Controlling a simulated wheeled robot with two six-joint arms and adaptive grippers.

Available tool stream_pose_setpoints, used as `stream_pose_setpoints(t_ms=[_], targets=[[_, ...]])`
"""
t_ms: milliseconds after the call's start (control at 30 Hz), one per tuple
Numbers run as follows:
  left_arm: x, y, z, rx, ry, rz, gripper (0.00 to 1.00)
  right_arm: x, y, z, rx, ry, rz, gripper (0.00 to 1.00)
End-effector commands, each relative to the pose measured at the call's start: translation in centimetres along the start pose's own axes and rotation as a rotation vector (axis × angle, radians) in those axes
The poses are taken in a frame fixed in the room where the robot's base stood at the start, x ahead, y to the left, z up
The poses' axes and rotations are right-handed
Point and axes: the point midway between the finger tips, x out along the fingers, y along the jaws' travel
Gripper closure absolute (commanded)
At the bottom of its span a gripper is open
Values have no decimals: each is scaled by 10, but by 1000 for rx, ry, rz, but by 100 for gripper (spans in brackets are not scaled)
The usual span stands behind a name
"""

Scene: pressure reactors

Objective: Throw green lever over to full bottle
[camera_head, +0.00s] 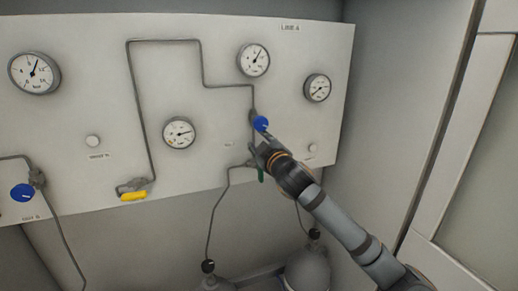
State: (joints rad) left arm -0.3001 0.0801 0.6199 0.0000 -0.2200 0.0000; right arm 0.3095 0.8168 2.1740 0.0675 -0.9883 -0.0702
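The green lever (261,175) shows as a small green strip just below my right gripper, low on the right part of the white panel (100,108). My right gripper (259,150) is at the lever's valve and covers most of it. Its fingers are too small and hidden to tell if they are open, shut or touching the lever. Two rounded vessels stand below the panel, one at the lower middle (217,284) and one to its right (307,270), each with a thin line at its top. I cannot tell which bottle is full. My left gripper is not in view.
A blue knob (261,123) sits just above my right gripper. A yellow lever (133,196) and another blue knob (22,192) are to the left. Gauges, including one at upper right (317,88), and thin pipes cover the panel. A wall closes the right side.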

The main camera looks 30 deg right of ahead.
Motion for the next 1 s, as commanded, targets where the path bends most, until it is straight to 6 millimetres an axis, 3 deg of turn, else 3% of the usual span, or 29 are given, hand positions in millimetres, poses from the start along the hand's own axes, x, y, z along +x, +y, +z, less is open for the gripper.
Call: stream_pose_setpoints(t_ms=[167, 267, 367, 500, 600, 700, 833, 1000], targets=[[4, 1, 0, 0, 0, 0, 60, 0, -2, 2, 7, 1, 1, 65], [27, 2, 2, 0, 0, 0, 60, -4, -9, 8, 54, 7, 3, 65], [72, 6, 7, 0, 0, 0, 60, -14, -20, 18, 160, 19, 6, 65], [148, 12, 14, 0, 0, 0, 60, -41, -39, 36, 372, 31, 3, 65], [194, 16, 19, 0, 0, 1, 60, -63, -52, 48, 512, 29, -1, 65], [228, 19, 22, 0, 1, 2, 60, -84, -62, 59, 625, 22, -2, 65], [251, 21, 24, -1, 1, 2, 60, -102, -68, 67, 720, 10, 0, 65], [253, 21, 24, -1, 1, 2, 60, -109, -66, 66, 761, 2, 1, 65]])
